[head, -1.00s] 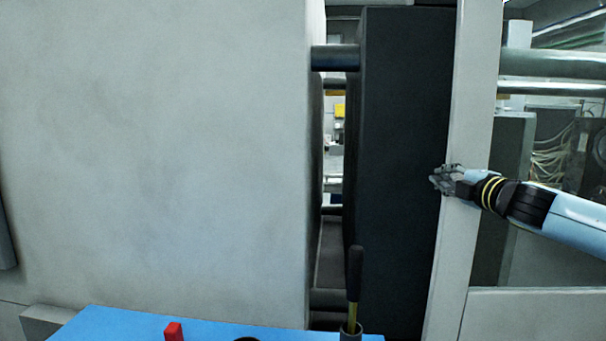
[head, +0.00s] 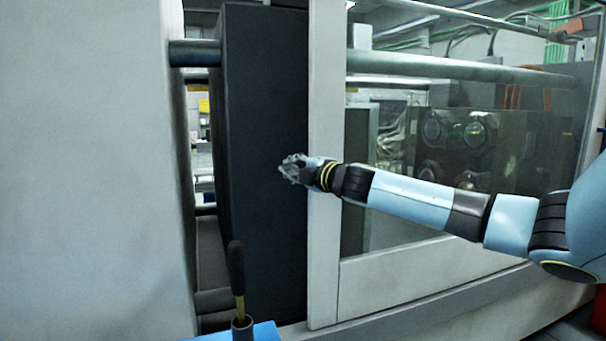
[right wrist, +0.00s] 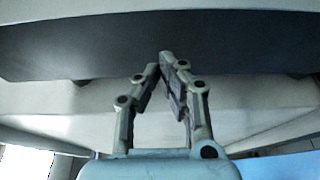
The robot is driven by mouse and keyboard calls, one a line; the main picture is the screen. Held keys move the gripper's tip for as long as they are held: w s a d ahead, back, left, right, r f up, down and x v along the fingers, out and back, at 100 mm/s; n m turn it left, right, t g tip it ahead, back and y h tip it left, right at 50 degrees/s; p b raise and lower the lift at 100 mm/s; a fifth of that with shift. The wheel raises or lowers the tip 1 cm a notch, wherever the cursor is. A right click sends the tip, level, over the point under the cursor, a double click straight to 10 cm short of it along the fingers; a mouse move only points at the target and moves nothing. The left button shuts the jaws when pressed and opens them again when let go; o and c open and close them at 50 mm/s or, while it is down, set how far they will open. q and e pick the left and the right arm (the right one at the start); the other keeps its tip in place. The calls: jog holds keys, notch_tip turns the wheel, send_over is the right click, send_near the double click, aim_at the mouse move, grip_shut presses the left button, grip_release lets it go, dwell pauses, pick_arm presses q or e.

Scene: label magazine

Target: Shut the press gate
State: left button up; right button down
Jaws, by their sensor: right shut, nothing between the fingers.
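The press gate (head: 325,255) is a pale grey sliding frame with a large clear window on the right side of the head view. Its left edge stands beside a dark block, and an open gap lies left of the gate. My right gripper (head: 291,169) is shut and empty at the gate's left edge, its fingers reaching past it in front of the dark block. In the right wrist view my right gripper (right wrist: 160,66) points at pale and dark surfaces; whether it touches the gate I cannot tell. My left gripper is not in view.
A dark block (head: 265,150) and round bars (head: 194,53) show in the opening. A large grey panel (head: 85,160) stands at the left. A blue surface (head: 265,331) and a dark-handled tool in a holder (head: 237,275) are at the bottom.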

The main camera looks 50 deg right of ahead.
pick_arm(q)
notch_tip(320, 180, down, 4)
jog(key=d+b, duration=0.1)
jog(key=b, duration=0.3)
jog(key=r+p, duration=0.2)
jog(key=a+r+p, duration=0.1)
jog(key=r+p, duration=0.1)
jog(key=p, duration=0.1)
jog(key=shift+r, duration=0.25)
pick_arm(e)
jog(key=s+a, duration=0.1)
jog(key=s, duration=0.9)
jog(key=shift+a, duration=0.25)
